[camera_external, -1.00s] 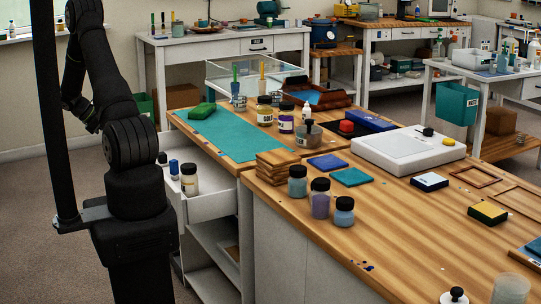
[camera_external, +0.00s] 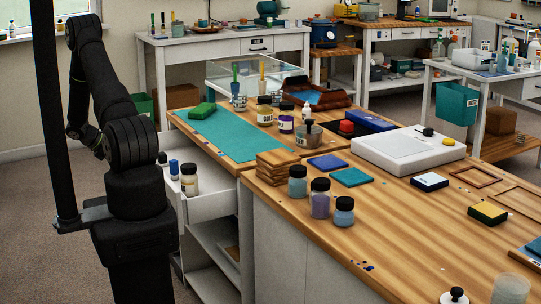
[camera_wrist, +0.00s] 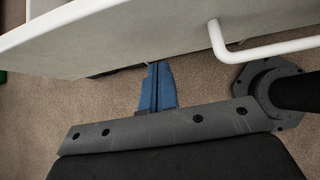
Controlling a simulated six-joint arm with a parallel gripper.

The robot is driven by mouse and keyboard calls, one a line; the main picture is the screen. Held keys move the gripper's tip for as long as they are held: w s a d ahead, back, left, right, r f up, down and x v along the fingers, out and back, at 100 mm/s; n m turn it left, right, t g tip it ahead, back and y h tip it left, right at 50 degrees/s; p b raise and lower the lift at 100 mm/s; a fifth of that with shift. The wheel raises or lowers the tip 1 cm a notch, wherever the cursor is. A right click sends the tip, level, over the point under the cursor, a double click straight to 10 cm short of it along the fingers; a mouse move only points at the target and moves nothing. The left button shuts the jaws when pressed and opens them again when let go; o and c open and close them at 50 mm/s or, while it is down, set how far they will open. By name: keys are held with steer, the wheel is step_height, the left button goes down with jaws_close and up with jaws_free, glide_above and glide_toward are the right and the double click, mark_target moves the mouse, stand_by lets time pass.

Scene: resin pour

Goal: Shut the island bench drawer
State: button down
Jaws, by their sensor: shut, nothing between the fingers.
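The island bench drawer (camera_external: 212,205) stands pulled out from the left side of the wooden-topped bench, with jars inside it. In the wrist view its pale front (camera_wrist: 140,38) crosses the top of the picture, with a white bar handle (camera_wrist: 265,48) at the right. My gripper (camera_wrist: 158,70) shows there as two blue fingers closed together, empty. The fingertips are near the lower edge of the drawer front, left of the handle; I cannot tell whether they touch it. In the external view my gripper is hidden behind my arm.
A jar with a dark lid (camera_external: 189,180) and small bottles stand in the drawer. Open shelves (camera_external: 215,245) lie below it. The bench top holds a teal mat (camera_external: 235,135), wooden blocks (camera_external: 277,165) and several jars. Carpeted floor (camera_wrist: 100,105) is clear below the fingers.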

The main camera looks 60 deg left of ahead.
steer(key=shift+w, duration=1.15)
steer(key=w, duration=1.7)
steer(key=shift+w, duration=0.15)
steer(key=shift+w+r, duration=0.1)
steer(key=shift+w, duration=0.55)
steer(key=shift+w, duration=0.1)
steer(key=s, duration=0.5)
steer(key=shift+s, duration=0.15)
steer(key=v, duration=0.9)
steer(key=shift+s+r, duration=0.15)
steer(key=shift+r, duration=0.1)
